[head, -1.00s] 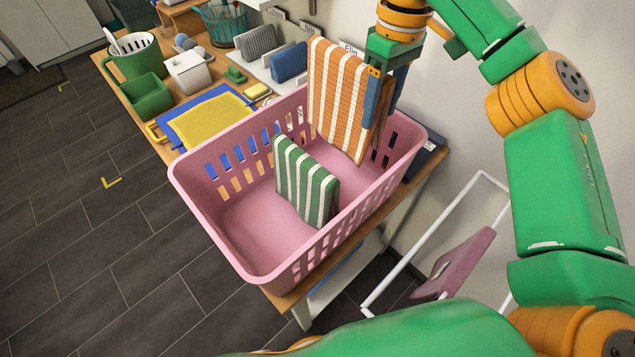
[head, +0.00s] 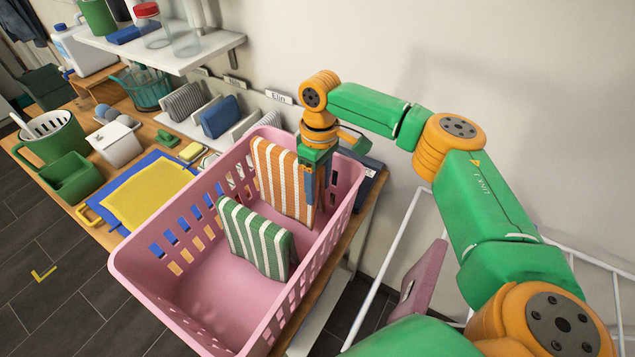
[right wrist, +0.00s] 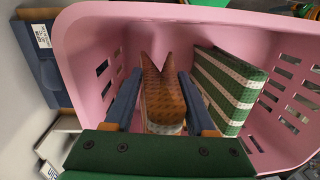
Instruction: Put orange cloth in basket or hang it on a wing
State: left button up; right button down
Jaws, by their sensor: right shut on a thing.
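The orange cloth (head: 277,180) with white stripes hangs upright inside the far end of the pink basket (head: 138,277). My right gripper (head: 310,190) is shut on its right edge. In the right wrist view the orange cloth (right wrist: 162,100) sits folded between the two fingers of my right gripper (right wrist: 160,105), within the basket walls. I cannot tell whether its lower edge touches the basket floor. A green-striped cloth (head: 255,240) stands in the basket just in front of it, close beside it. My left gripper is not in view.
A white tube rack (head: 385,240) with a mauve cloth (head: 422,278) stands right of the table. Behind the basket are several folded cloths in holders, including a blue one (head: 220,117). A yellow cloth (head: 150,193) lies left of the basket. A shelf (head: 190,60) overhangs the back.

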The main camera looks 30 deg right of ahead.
jog(key=shift+s+f, duration=0.1)
jog(key=shift+s, duration=0.05)
jog(key=shift+f, duration=0.45)
jog(key=shift+c, duration=1.1)
grip_release()
jog(key=shift+r, duration=0.1)
